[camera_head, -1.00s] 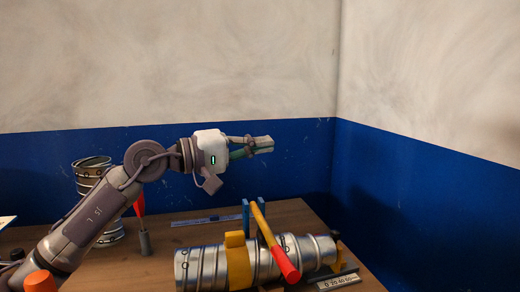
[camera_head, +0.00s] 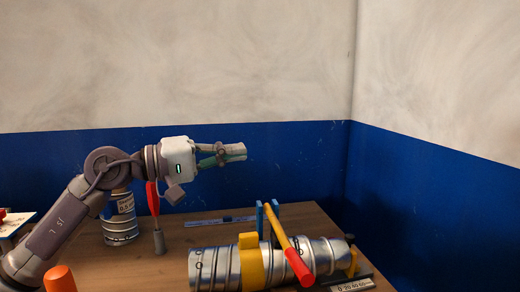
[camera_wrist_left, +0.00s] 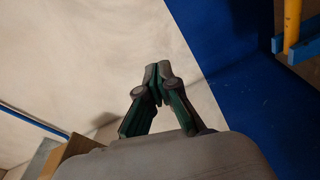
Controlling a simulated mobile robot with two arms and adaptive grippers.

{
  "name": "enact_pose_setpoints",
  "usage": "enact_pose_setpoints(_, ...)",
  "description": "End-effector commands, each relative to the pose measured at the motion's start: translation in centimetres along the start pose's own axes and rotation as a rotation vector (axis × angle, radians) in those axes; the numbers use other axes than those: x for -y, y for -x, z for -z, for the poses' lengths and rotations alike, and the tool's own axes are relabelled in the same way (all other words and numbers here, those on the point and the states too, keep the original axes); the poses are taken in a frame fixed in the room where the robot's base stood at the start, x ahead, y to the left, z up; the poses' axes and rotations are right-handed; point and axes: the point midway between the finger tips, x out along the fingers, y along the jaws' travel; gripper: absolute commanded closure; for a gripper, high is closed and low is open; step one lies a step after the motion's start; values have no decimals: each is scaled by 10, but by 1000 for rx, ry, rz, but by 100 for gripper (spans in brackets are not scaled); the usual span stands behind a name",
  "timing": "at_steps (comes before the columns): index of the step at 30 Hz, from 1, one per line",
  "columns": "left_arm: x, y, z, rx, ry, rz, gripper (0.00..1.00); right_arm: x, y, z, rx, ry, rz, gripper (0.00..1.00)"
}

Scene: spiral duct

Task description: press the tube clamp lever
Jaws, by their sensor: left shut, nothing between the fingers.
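The tube clamp lever (camera_head: 287,243) is a yellow bar with a red grip at its near end, slanting down towards the front right over a silver spiral duct (camera_head: 215,268). A yellow clamp band (camera_head: 250,262) wraps the duct, and blue uprights (camera_head: 267,221) stand beside the lever's far end. My left gripper (camera_head: 242,152) is shut and empty, in the air above and to the left of the lever, apart from it. In the left wrist view its fingertips (camera_wrist_left: 157,72) meet, with the yellow bar and blue uprights at the upper right. My right gripper is not in view.
A silver can-like duct piece (camera_head: 121,227) and a red-handled tool (camera_head: 155,215) stand at the left of the wooden table (camera_head: 180,258). A blue ruler-like strip (camera_head: 220,220) lies behind the duct. Blue and white walls close off the back and right.

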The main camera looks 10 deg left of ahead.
Motion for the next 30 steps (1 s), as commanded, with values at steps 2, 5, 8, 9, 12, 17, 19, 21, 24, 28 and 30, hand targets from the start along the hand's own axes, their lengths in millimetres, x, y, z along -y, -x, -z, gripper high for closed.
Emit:
enact_pose_setpoints(2, 1, 14, 0, -1, 1, 2, 100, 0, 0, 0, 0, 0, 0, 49)
enact_pose_setpoints(5, 1, 26, 0, -1, 1, 1, 100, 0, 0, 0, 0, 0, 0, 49)
enact_pose_setpoints(8, 0, 33, 0, 0, -1, 1, 100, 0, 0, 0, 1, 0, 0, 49)
enact_pose_setpoints(9, 0, 35, 0, 0, -1, 1, 100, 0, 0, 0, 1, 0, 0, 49)
enact_pose_setpoints(12, 0, 36, -1, 1, -1, 0, 100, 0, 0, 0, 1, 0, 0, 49)
enact_pose_setpoints(17, 0, 36, 0, 1, -1, 0, 100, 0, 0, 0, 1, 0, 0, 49)
enact_pose_setpoints(19, 0, 36, 0, 1, -1, 0, 100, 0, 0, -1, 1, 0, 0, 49)
enact_pose_setpoints(21, 0, 36, 0, 1, -1, 0, 100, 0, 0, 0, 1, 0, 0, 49)
enact_pose_setpoints(24, -3, 36, 0, 1, -1, 0, 100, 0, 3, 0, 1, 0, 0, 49)
enact_pose_setpoints(28, -30, 34, 9, 0, -2, -1, 100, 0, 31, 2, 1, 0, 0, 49)
enact_pose_setpoints(30, -57, 33, 16, 0, -2, -1, 100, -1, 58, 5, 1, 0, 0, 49)
